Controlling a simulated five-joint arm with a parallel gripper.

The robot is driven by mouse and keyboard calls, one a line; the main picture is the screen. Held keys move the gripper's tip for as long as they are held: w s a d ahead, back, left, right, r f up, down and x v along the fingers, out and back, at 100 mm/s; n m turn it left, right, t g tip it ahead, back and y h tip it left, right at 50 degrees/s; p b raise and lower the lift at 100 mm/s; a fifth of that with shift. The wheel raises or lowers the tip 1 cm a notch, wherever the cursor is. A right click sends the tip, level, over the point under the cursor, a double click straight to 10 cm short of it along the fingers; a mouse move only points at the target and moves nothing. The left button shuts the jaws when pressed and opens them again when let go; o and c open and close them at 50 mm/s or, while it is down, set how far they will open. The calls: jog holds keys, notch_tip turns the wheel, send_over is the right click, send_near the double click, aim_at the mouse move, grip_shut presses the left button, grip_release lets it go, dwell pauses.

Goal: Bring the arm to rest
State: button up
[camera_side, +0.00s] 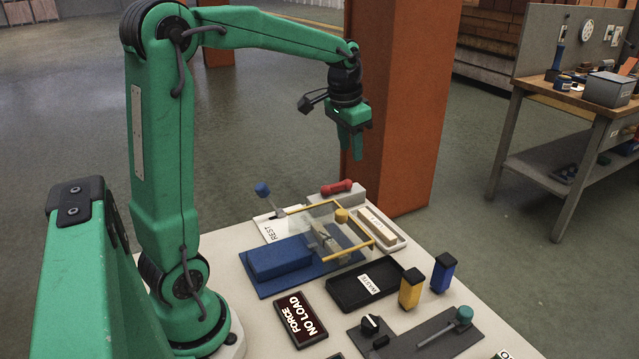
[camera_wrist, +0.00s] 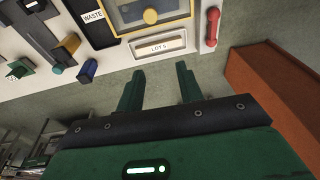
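My gripper (camera_side: 354,152) hangs high above the far side of the white table (camera_side: 245,300), pointing down. In the wrist view its two fingers (camera_wrist: 157,74) stand apart with nothing between them. A white plate marked REST (camera_side: 270,231) lies at the table's far left edge, beside a blue-knobbed lever (camera_side: 263,190). A pale brick (camera_side: 377,226) lies in a white tray (camera_side: 403,241); its LOT label shows in the wrist view. A blue press-like fixture (camera_side: 280,258) has a clear, yellow-framed guard (camera_side: 352,226) over its right part. The display (camera_side: 301,318) reads FORCE NO LOAD.
A black WASTE tray (camera_side: 345,293), a yellow block (camera_side: 411,289) and a blue block (camera_side: 443,272) stand right of the fixture. A red handle (camera_side: 337,187) is at the back. An orange column (camera_side: 400,110) rises just beyond the table, close to my gripper.

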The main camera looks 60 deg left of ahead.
jog(key=s+d+t, duration=0.3)
jog(key=s+d, duration=1.1)
jog(key=s, duration=0.4)
jog(key=shift+d+f+t+h, duration=0.15)
jog(key=shift+f+t+h, duration=0.15)
jog(key=shift+h, duration=0.1)
